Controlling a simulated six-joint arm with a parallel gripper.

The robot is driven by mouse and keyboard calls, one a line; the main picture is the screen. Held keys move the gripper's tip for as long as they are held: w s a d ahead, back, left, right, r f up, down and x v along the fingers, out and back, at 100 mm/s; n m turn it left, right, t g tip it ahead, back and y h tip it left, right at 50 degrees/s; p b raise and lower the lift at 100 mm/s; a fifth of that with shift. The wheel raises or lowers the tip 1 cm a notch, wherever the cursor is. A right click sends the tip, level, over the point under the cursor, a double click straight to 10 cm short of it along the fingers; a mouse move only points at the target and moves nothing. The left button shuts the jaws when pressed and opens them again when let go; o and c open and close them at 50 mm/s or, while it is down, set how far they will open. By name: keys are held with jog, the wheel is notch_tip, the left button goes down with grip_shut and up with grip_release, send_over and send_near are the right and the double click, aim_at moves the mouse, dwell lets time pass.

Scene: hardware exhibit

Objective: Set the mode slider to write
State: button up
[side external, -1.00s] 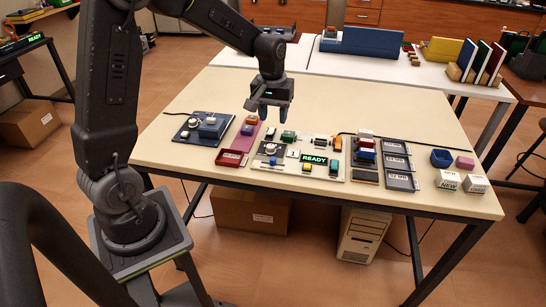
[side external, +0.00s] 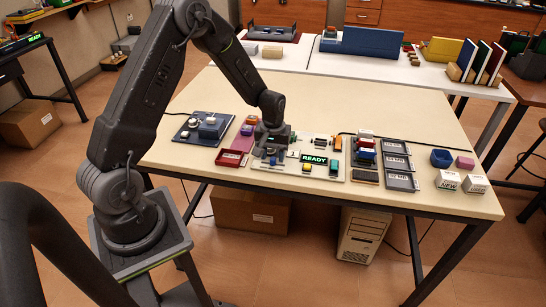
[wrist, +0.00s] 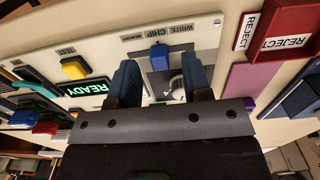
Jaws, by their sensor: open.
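My gripper (side external: 271,143) is open and low over the left part of the pale control panel (wrist: 112,50). In the wrist view its two blue fingers stand apart, with a grey plate between them. On that plate a round grey knob (wrist: 177,88) shows partly between the fingers. A blue button or cap (wrist: 158,55) lies by the "WRITE CHIP" label (wrist: 168,32). Neither is visibly gripped. I cannot tell which control is the mode slider or its setting. In the side view my gripper hides most of the plate.
The lit READY display (side external: 314,160) and a yellow button (side external: 306,169) are to the right. The red REJECT tray (side external: 231,158) is to the left. Dark racks (side external: 397,164) and white boxes (side external: 448,180) stand farther right. The table's back area is clear.

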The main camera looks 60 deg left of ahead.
jog(key=shift+f, duration=0.75)
jog(key=shift+c, duration=0.3)
grip_shut()
